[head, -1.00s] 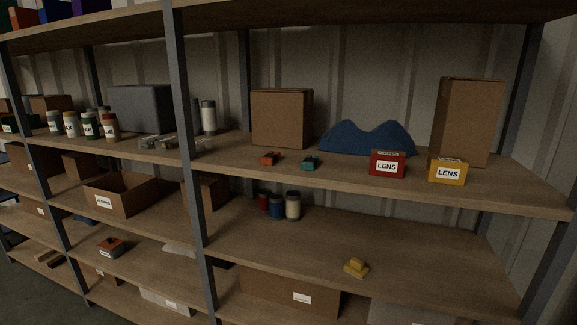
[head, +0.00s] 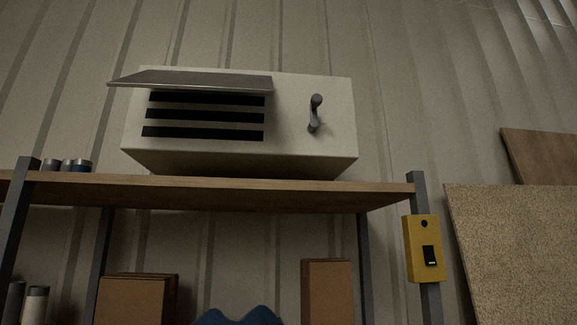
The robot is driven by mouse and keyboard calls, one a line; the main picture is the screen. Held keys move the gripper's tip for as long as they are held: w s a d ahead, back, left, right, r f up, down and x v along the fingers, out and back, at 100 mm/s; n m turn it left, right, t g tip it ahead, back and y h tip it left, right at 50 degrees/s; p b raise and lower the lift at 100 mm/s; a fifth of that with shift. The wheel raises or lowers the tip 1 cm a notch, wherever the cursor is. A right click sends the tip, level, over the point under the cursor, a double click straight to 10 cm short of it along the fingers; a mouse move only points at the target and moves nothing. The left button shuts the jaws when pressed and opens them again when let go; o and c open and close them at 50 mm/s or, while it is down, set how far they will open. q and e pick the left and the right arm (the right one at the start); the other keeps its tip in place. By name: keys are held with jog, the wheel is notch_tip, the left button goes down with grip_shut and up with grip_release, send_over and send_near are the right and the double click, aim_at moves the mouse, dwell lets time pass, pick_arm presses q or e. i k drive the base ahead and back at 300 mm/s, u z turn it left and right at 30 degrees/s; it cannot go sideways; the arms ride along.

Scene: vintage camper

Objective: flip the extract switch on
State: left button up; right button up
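A yellow switch box (head: 422,248) is fixed to the grey right-hand shelf post in the head view. It has a round dark spot near its top and a black rocker switch (head: 430,255) with a small pale mark low on it. No label on the box can be read. A white vent unit (head: 335,140) stands on the top shelf, with black slots, a raised grey flap (head: 190,80) and a dark handle (head: 315,113). Neither of my grippers shows in the view.
The wooden top shelf (head: 230,192) runs across the middle. Below it are two cardboard boxes (head: 137,300) (head: 327,290) and the top of a blue cloth-like heap (head: 238,316). Small cans (head: 75,165) stand at the top shelf's left. Boards (head: 515,255) lean against the wall at right.

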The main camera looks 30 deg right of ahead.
aim_at(430, 257)
jog(key=z, duration=1.6)
